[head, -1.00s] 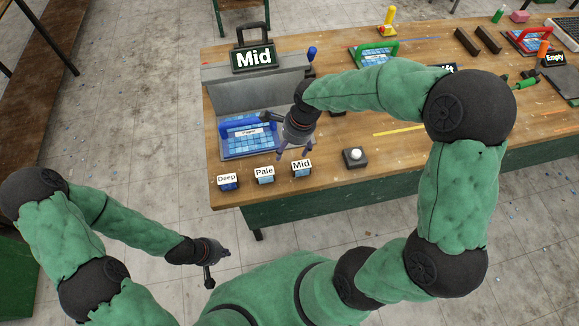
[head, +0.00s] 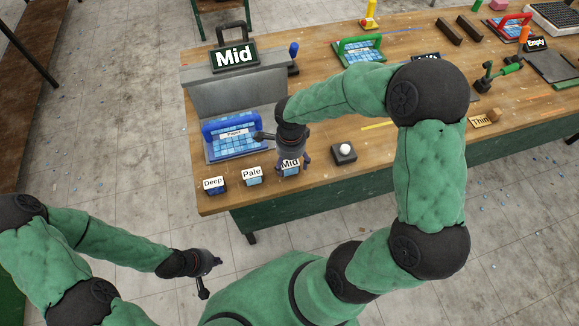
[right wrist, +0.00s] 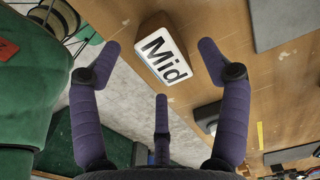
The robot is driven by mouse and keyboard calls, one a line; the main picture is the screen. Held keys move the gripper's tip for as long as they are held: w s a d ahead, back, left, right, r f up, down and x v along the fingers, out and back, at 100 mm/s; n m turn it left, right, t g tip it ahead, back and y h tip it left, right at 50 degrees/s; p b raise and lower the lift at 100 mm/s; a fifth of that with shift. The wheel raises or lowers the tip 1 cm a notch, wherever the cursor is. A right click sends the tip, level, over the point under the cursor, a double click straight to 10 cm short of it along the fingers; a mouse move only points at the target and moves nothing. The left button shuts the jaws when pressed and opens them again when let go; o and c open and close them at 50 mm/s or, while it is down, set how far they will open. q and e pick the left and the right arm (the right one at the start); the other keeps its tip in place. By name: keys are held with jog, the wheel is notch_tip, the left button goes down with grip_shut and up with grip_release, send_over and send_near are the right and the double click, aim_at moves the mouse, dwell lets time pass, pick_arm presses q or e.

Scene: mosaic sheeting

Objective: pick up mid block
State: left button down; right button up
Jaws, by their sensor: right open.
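The mid block (head: 290,168) stands near the front edge of the table with a white "Mid" label on it. My right gripper (head: 290,161) is open just over it and partly hides it. In the right wrist view the mid block (right wrist: 163,52) shows beyond the open fingers (right wrist: 161,62), roughly between their tips, with no visible grip on it. My left gripper (head: 208,274) hangs low, off the table and away from the blocks; its finger opening is unclear.
The pale block (head: 252,177) and deep block (head: 214,187) stand in a row to the left. A blue-handled tile tray (head: 232,138) lies behind them, below the "Mid" sign (head: 234,56). A dark button box (head: 343,153) sits close to the right.

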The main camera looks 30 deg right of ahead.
jog(key=shift+f, duration=1.45)
jog(key=shift+c, duration=0.3)
jog(key=c, duration=1.2)
jog(key=shift+r, duration=0.1)
jog(key=shift+r, duration=0.6)
jog(key=s+a+r, duration=0.2)
jog(key=s+r, duration=0.2)
jog(key=s+a+r+p, duration=0.1)
jog(key=s+a+r, duration=0.2)
jog(key=s, duration=0.1)
jog(key=s+a+r+p, duration=0.1)
jog(key=s+a+r, duration=0.1)
jog(key=s+r, duration=0.1)
jog(key=shift+s+a+r, duration=0.2)
jog(key=shift+r, duration=0.2)
jog(key=shift+s+a+r, duration=0.15)
jog(key=shift+s+r, duration=0.05)
jog(key=shift+r, duration=0.2)
